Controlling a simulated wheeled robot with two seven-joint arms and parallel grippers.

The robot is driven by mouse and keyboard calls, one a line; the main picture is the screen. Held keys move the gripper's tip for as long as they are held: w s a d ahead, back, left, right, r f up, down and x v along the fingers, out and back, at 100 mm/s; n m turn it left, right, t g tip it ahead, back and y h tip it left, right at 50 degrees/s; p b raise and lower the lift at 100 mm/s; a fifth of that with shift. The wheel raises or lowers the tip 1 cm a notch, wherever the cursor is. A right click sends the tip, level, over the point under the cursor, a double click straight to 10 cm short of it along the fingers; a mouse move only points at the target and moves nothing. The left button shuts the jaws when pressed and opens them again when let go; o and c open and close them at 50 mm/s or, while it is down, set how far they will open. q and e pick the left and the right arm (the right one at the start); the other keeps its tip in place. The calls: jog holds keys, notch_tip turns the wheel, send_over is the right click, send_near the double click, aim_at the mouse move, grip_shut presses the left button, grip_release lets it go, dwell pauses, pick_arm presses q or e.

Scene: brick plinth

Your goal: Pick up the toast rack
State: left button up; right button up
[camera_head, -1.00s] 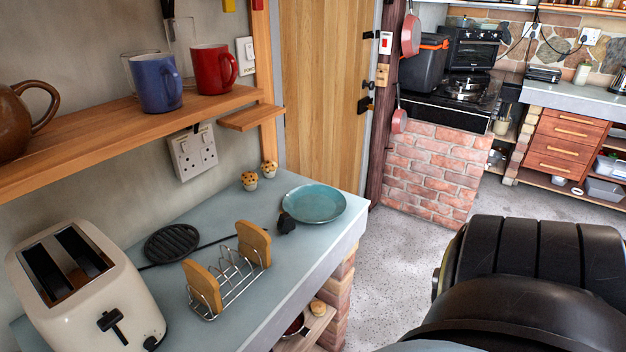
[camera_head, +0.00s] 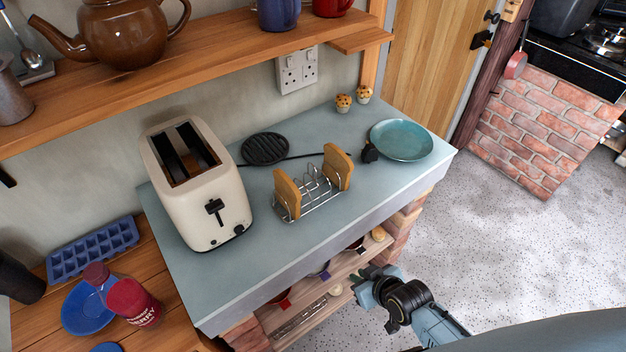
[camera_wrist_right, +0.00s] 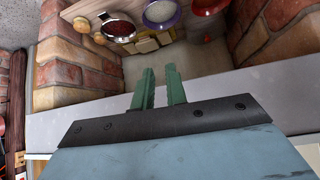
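The toast rack (camera_head: 318,197) is a silver wire rack on the grey-blue counter, to the right of the cream toaster. It holds two slices of toast, one at the near left end (camera_head: 287,195) and one at the far right end (camera_head: 338,167). My right gripper (camera_head: 366,284) is below and in front of the counter edge, apart from the rack. In the right wrist view its two green fingers (camera_wrist_right: 159,90) stand a narrow gap apart with nothing between them. The rack is not in the right wrist view. My left gripper is not in view.
The cream toaster (camera_head: 200,190) stands left of the rack. A black trivet (camera_head: 265,148), a teal plate (camera_head: 401,140) and two muffins (camera_head: 343,103) lie behind and right. A wooden shelf (camera_head: 200,70) overhangs the back. The brick plinth has lower shelves (camera_head: 320,300) with bowls.

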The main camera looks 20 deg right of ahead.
jog(key=w+a+r+t+y+p, duration=0.1)
jog(key=w+r, duration=0.2)
jog(key=r, duration=0.4)
jog(key=w+a+r+n+t+y+p, duration=0.1)
jog(key=w+r+t, duration=0.1)
jog(key=r, duration=0.5)
jog(key=w+a+r+t+y+p, duration=0.1)
jog(key=w+r, duration=0.2)
jog(key=r, duration=0.4)
jog(key=b, duration=0.1)
send_near(312, 182)
jog(key=x, duration=0.4)
jog(key=shift+s+a+f, duration=0.1)
jog(key=shift+a, duration=0.05)
jog(key=shift+d+x, duration=0.1)
jog(key=shift+x, duration=1.55)
jog(key=shift+d+x, duration=0.15)
jog(key=shift+x, duration=1.45)
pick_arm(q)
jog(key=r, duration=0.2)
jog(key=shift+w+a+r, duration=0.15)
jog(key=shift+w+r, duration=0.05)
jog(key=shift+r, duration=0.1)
pick_arm(e)
jog(key=shift+f, duration=0.15)
grip_shut()
